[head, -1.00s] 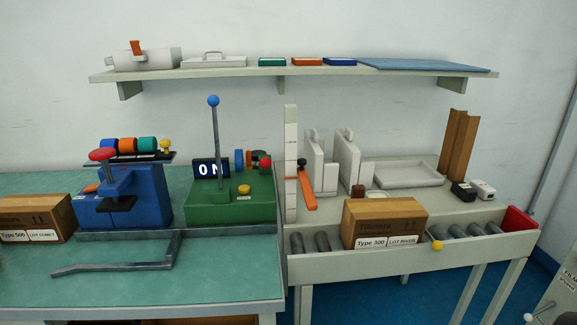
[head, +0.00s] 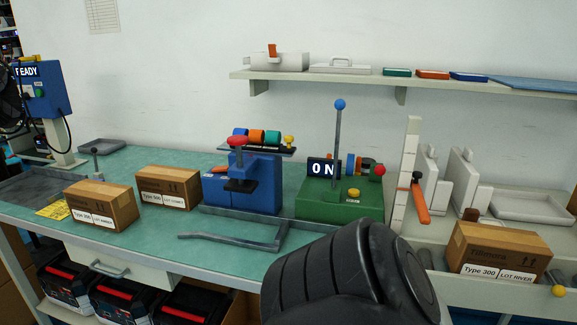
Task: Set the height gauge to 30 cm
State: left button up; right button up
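The height gauge (head: 405,172) is a white upright post with faint graduation lines, standing at the right end of the green bench. An orange pointer or slider arm (head: 420,204) with a dark knob is on it, slanting downward in the lower half of the post. The scale figures are too small to read. A black, rounded part of my own arm fills the bottom centre, in front of the bench edge. No gripper fingers show in the head view.
A green machine (head: 341,199) with a blue-knobbed lever and an "ON" display stands left of the gauge. A blue press (head: 243,190) is further left. Cardboard boxes (head: 168,188) sit on the bench, and another box (head: 497,250) is right of the gauge. A shelf (head: 435,85) hangs above.

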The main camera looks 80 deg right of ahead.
aim_at(424, 215)
jog(key=u, duration=0.1)
jog(key=k, duration=1)
jog(key=z, duration=0.2)
